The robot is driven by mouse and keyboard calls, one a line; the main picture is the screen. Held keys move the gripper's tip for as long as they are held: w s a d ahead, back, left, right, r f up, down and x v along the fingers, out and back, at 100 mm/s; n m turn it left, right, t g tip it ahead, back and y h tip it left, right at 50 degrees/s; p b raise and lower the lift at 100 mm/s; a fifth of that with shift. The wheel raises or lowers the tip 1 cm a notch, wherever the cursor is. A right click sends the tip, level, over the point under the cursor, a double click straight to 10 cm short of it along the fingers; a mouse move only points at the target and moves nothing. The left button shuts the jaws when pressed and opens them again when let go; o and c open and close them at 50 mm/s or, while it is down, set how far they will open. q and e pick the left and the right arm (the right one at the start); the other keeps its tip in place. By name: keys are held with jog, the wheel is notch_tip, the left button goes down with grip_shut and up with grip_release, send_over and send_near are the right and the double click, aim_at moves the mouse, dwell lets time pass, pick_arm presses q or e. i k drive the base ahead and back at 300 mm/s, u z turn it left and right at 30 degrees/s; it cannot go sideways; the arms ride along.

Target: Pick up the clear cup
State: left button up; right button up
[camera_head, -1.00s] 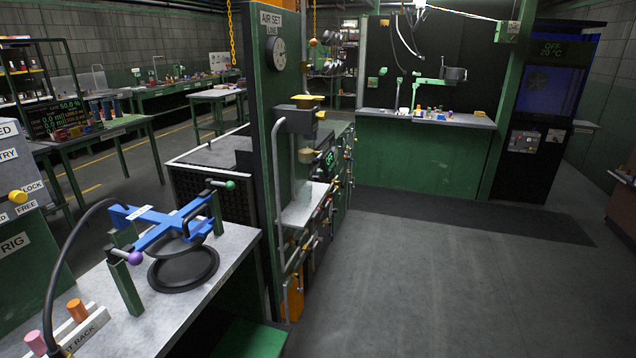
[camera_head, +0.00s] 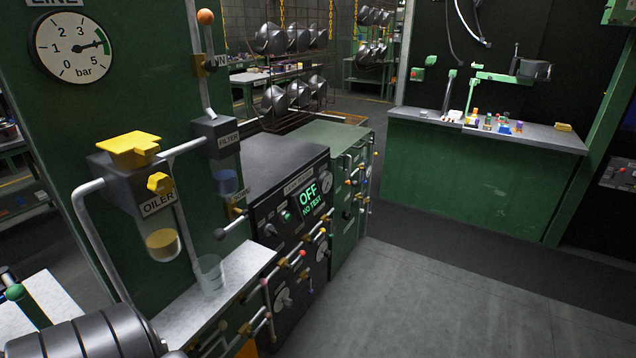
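The clear cup (camera_head: 211,274) stands upright on a narrow pale ledge (camera_head: 240,266) in the head view, left of the middle. It is see-through and looks empty. It is just right of and below the oiler's bowl of yellow liquid (camera_head: 163,244), and below the filter's bluish bowl (camera_head: 227,182). Neither of my grippers shows in this view, so their state is hidden.
The oiler (camera_head: 150,198) with its yellow lid and the filter block (camera_head: 216,136) overhang the ledge. A black test panel (camera_head: 292,200) and several small valve handles border it on the right. A ribbed dark grey body (camera_head: 85,335) fills the lower left. Open floor (camera_head: 440,305) lies right.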

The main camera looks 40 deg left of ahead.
aim_at(208, 269)
jog(key=i, duration=2)
jog(key=u, duration=2.7)
